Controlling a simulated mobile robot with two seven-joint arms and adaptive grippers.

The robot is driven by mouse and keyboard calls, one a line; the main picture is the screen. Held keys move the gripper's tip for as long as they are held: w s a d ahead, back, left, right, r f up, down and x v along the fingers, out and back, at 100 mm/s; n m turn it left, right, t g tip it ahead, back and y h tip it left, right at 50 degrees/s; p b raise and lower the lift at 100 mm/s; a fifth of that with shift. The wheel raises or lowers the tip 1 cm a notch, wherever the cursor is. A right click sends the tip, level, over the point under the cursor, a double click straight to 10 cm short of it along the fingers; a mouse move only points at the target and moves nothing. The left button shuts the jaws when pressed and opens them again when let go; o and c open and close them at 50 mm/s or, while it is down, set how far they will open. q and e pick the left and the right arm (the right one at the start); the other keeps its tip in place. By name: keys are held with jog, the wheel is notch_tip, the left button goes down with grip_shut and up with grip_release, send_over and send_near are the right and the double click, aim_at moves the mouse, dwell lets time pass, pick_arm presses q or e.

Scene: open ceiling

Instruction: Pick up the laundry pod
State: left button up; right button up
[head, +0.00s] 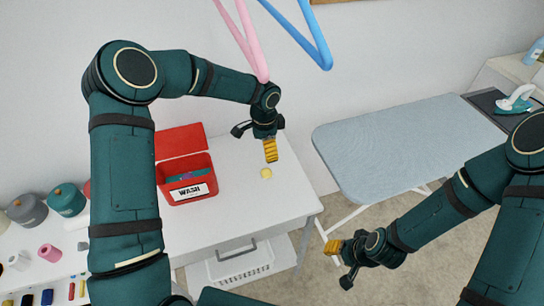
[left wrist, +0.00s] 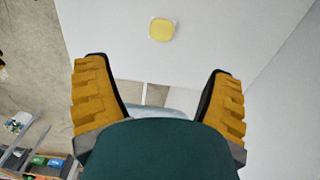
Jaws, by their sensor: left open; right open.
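A small round yellow pod (head: 266,173) lies on the white table (head: 240,195), near its right side. It also shows in the left wrist view (left wrist: 162,29) as a rounded yellow square, beyond the fingertips and roughly centred between them. My left gripper (head: 270,151) is just behind the pod in the head view, apart from it. In the left wrist view its yellow ribbed fingers (left wrist: 158,80) are spread open with nothing between them. My right gripper (head: 334,248) is open and empty, over the floor to the right of the table.
A red open box labelled WASH (head: 187,190) stands left of the pod with its lid up. A blue-grey ironing board (head: 400,145) is at the right, with an iron (head: 517,98) at its far end. Spools and jars stand at the far left. Table around the pod is clear.

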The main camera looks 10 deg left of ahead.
aim_at(266, 172)
pick_arm(q)
notch_tip(266, 172, down, 14)
jog(key=shift+w+r+b, duration=0.15)
jog(key=shift+r+b, duration=0.1)
jog(key=shift+b, duration=0.2)
jog(key=c, duration=1)
